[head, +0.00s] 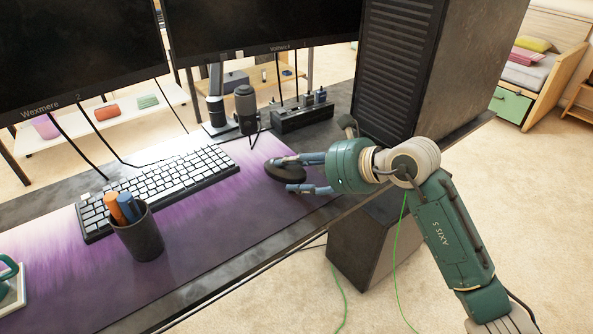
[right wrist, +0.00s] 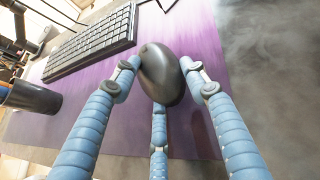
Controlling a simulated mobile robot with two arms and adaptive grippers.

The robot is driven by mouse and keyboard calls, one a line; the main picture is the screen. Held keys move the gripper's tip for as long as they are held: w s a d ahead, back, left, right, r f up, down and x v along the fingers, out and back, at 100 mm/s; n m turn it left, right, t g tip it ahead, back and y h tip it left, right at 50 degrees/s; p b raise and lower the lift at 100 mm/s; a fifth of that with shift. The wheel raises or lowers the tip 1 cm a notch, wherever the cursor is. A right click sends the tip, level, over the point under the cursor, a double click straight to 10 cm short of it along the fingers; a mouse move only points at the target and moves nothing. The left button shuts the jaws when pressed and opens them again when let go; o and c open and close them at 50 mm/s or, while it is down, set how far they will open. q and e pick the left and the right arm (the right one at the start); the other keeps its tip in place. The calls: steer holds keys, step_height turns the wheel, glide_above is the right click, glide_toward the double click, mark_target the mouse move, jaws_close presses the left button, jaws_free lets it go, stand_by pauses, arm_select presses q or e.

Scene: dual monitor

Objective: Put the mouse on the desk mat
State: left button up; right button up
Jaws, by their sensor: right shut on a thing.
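The dark mouse (head: 284,173) is at the right end of the purple desk mat (head: 215,228), over its surface. I cannot tell whether it touches the mat or is held just above it. My right gripper (head: 290,175) reaches in from the right with its blue fingers shut around the mouse. In the right wrist view the mouse (right wrist: 160,72) sits between two fingers, with a third finger under its near end, and the mat (right wrist: 200,130) shows behind. My left gripper is in neither view.
A keyboard (head: 160,185) and a dark pen cup (head: 138,238) stand on the mat to the left. A computer tower (head: 400,70) stands at the right. The mat's front middle is clear.

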steer(key=shift+f, duration=0.3)
steer(key=o, duration=1.2)
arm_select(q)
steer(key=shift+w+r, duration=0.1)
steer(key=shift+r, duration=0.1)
arm_select(e)
steer(key=shift+o, duration=0.5)
steer(key=shift+f, duration=0.1)
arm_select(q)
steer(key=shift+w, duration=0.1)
arm_select(e)
steer(key=shift+r, duration=0.35)
steer(key=shift+s+d+r+p, duration=0.1)
steer(key=shift+d+r+p, duration=0.25)
steer(key=shift+r+p, duration=0.3)
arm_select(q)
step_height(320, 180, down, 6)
arm_select(e)
steer(key=v, duration=1.1)
